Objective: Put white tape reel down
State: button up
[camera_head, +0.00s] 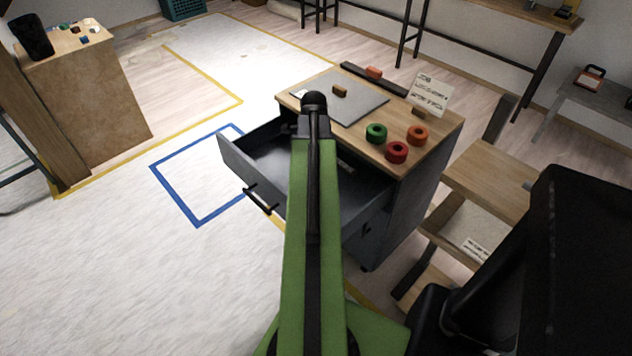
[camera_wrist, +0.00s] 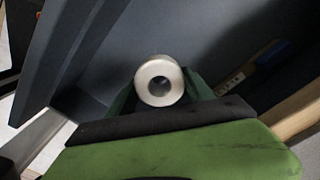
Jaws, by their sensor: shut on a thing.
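The white tape reel (camera_wrist: 159,81) shows in the wrist view with its round face and dark centre hole towards the camera. My gripper (camera_wrist: 160,88) is shut on it, with dark green fingers at its left and right sides. Dark grey drawer surfaces lie behind and around the reel; I cannot tell whether it touches the drawer floor. In the head view my green arm reaches over the open drawer (camera_head: 262,160) of the dark cabinet (camera_head: 392,222). The arm hides my gripper and the reel there.
Green (camera_head: 376,133), red (camera_head: 397,152) and orange (camera_head: 417,135) reels sit on the cabinet's wooden top, beside a grey mat (camera_head: 350,105) and a paper card (camera_head: 430,94). A blue item (camera_wrist: 271,53) lies at the right in the wrist view. Wooden shelves (camera_head: 490,180) stand right of the cabinet.

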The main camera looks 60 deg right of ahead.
notch_tip(320, 180, down, 10)
jog(key=b, duration=0.8)
jog(key=shift+r, duration=0.55)
jog(key=shift+f, duration=0.25)
jog(key=o, duration=1.5)
jog(key=shift+o, duration=0.2)
jog(key=shift+r, duration=0.1)
notch_tip(320, 180, up, 12)
jog(key=p, duration=1.2)
jog(key=shift+r, duration=0.2)
